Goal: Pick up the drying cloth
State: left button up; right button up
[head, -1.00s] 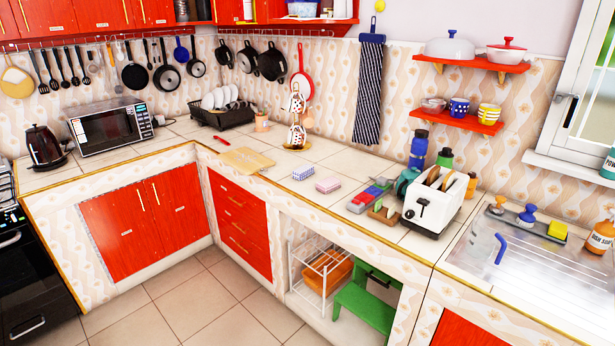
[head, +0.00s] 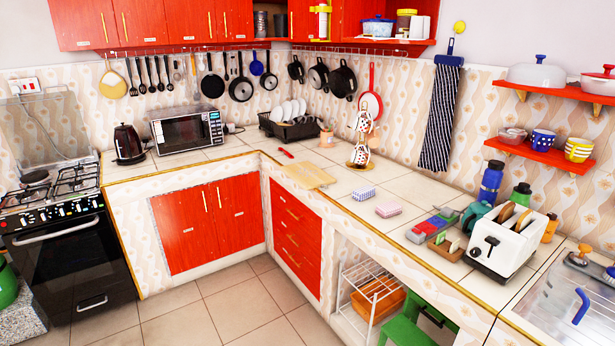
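The drying cloth (head: 440,118) is dark navy with thin white stripes. It hangs flat against the patterned wall from a blue holder (head: 451,52), right of the red pan and left of the red wall shelves. Neither of my grippers shows in the head view.
The tiled counter (head: 335,185) runs below the cloth. Near it stand a blue bottle (head: 491,181), a white toaster (head: 503,243) and a mug stand (head: 361,140). Red shelves (head: 545,155) jut out at right. The tiled floor (head: 235,305) in front is clear.

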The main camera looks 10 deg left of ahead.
aim_at(366, 191)
jog(key=i+z, duration=0.1)
jog(key=z, duration=0.55)
jog(key=i+j+z, duration=0.7)
jog(key=j+z, duration=0.25)
jog(key=j, duration=0.1)
